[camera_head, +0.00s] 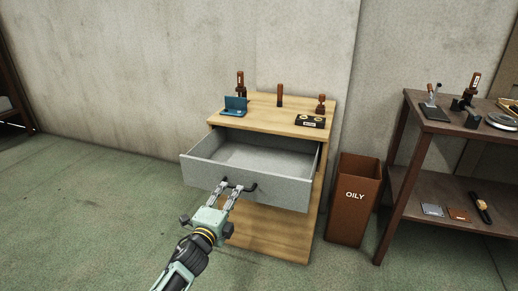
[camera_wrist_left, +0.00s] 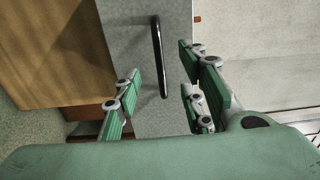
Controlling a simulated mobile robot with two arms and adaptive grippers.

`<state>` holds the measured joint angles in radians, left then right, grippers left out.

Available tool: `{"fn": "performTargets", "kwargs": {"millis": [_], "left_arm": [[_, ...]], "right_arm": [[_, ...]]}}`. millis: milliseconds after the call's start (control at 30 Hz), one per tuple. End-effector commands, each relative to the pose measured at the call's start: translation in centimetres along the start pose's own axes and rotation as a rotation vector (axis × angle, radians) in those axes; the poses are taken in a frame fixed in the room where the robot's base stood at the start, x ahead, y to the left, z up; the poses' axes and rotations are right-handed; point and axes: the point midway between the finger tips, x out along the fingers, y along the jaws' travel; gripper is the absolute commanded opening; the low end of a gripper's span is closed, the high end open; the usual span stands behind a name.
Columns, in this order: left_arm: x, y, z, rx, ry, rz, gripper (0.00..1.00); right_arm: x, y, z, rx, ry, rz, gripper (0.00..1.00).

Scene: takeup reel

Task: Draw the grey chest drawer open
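The grey chest drawer (camera_head: 275,188) is drawn well out of the wooden chest (camera_head: 265,226), and its visible inside is empty. Its black bar handle (camera_head: 251,188) is on the front panel; the left wrist view also shows the handle (camera_wrist_left: 158,60). My left gripper (camera_head: 231,187) is at the handle, with its fingers spread apart. In the left wrist view the left gripper (camera_wrist_left: 165,95) has a wide gap between its green finger pads, and the handle lies ahead of this gap, not clamped. Whether a finger touches the handle is unclear. My right gripper is not in view.
On the chest top stand a blue open box (camera_head: 235,106), a black case (camera_head: 310,122) and several brown-handled tools. A brown "OILY" bin (camera_head: 353,200) stands right of the chest. A dark shelf (camera_head: 455,185) with tools is farther right. The green floor at left is clear.

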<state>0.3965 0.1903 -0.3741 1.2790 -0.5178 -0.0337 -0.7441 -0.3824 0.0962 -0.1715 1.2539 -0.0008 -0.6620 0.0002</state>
Motion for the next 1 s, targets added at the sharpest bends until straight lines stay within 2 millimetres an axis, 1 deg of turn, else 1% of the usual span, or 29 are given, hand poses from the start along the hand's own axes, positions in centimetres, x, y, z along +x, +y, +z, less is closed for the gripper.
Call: {"fn": "performTargets", "kwargs": {"millis": [33, 500, 800, 1000], "left_arm": [[-0.2, -0.1, 0.0, 0.000, 0.000, 0.000, 0.38], [-1.8, 0.0, 0.0, 0.001, 0.000, 0.000, 0.38], [-2.9, 0.0, 0.0, 0.000, 0.000, 0.000, 0.38], [-3.2, -0.1, 0.0, 0.001, 0.000, -0.001, 0.38]], "right_arm": [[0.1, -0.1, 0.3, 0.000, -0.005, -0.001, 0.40], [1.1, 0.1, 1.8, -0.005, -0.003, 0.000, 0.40], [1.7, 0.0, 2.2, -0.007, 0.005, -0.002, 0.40], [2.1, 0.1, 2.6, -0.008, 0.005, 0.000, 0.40]]}}
